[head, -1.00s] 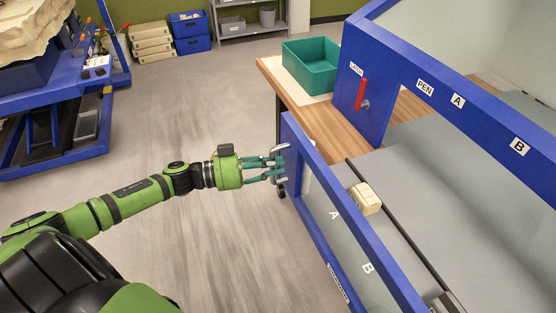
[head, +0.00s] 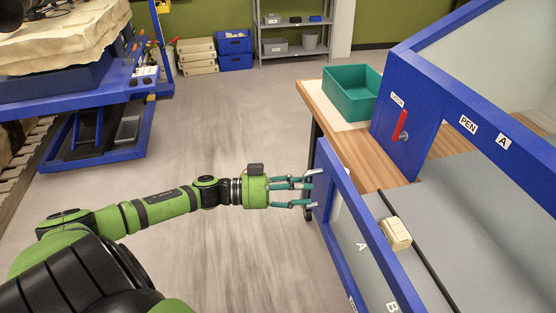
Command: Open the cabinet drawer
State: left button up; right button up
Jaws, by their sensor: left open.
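No drawer clearly labelled as a cabinet drawer can be made out. A blue-framed panel (head: 338,205) marked A and B stands at the near side of the blue case, with metal handle parts (head: 314,172) at its left end. My left gripper (head: 309,190) reaches in from the left, its teal fingers open and spread. The fingertips are at or just short of the handle; contact cannot be told. Nothing shows held between them. My right gripper is not in view.
A red latch lever (head: 401,125) is on the blue post. A teal bin (head: 352,93) sits on the wooden bench (head: 375,165). A cream block (head: 397,233) lies beside a dark rail. A blue lift cart (head: 95,155) stands left. The floor between is clear.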

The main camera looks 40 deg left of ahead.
pick_arm(q)
jog(key=v, duration=1.1)
jog(key=a+f+n+t+y+b, duration=0.1)
jog(key=a+f+n+t+y, duration=0.2)
jog(key=f, duration=0.5)
jog(key=a+f+n+y, duration=0.3)
jog(key=a+f+y, duration=0.3)
jog(key=f, duration=0.2)
jog(key=s+f+n+g+y, duration=0.15)
jog(key=s+f, duration=0.25)
jog(key=f, duration=0.5)
jog(key=s+f+n+g+y, duration=0.1)
jog(key=s+f+g+y, duration=0.2)
jog(key=f, duration=0.6)
jog(key=s+d+f+g+y+b, duration=0.15)
jog(key=s+d+f+g, duration=0.4)
jog(key=s+f, duration=0.7)
jog(key=s+d+f+g, duration=0.2)
jog(key=s+d+f, duration=0.2)
jog(key=s+d, duration=0.2)
jog(key=s+d+f+m+g+h, duration=0.1)
jog(key=s+d+f, duration=0.3)
jog(key=d, duration=0.7)
jog(key=s, duration=0.2)
jog(key=shift+s+f+g+b, duration=0.3)
jog(key=shift+s+f+g, duration=0.1)
jog(key=shift+w, duration=0.1)
